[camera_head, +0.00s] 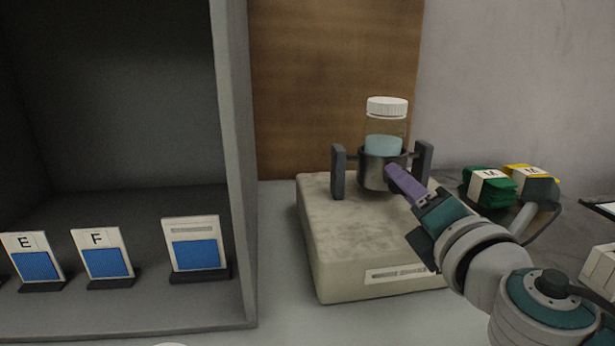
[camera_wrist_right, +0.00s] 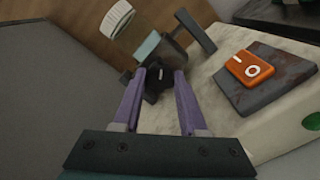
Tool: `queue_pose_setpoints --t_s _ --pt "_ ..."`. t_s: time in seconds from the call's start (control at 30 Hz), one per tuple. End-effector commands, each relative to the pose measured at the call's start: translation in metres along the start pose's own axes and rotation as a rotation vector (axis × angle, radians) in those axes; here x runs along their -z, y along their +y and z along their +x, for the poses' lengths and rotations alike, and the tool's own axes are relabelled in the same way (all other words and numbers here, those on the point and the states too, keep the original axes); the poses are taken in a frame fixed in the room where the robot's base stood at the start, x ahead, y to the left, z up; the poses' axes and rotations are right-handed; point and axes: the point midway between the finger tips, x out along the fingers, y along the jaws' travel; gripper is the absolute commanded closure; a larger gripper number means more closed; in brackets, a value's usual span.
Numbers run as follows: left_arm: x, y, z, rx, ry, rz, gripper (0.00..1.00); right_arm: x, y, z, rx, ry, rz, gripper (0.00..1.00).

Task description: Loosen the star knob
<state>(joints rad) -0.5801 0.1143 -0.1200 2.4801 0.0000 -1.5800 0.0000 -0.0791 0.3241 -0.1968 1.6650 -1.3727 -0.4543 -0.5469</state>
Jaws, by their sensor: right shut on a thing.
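The star knob (camera_wrist_right: 155,84) is a small dark knob with a light mark, seen in the right wrist view between the purple fingertips of my right gripper (camera_wrist_right: 160,76). The gripper is shut on it. In the head view my right gripper (camera_head: 392,172) reaches in from the right to the front of the metal cup holder (camera_head: 371,176), and the knob is hidden there. A clear jar with a white cap (camera_head: 387,107) and pale blue contents stands upright in the holder, between two dark uprights. My left gripper is not in view.
The holder stands on a beige machine base (camera_head: 345,235). An orange switch (camera_wrist_right: 250,69) sits on a dark plate on the base. A grey cabinet (camera_head: 238,200) with cards, some lettered E and F, stands at left. Green (camera_head: 489,187) and yellow-banded bundles lie at right.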

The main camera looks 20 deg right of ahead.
Motion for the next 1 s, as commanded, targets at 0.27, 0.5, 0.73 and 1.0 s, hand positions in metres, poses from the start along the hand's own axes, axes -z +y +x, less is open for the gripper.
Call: queue_pose_setpoints --t_s 0.27,0.5,0.73,1.0 --pt "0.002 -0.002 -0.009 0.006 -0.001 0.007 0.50 -0.002 0.002 0.001 -0.001 -0.003 -0.265 1.00" --pt "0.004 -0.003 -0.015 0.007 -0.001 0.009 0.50 -0.002 0.002 0.001 -0.002 -0.004 -0.477 1.00" --pt "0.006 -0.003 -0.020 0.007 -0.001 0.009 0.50 -0.002 0.002 0.001 -0.002 -0.003 -0.632 1.00" --pt "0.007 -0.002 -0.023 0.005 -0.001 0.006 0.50 -0.001 0.001 0.000 -0.001 -0.004 -0.734 1.00"
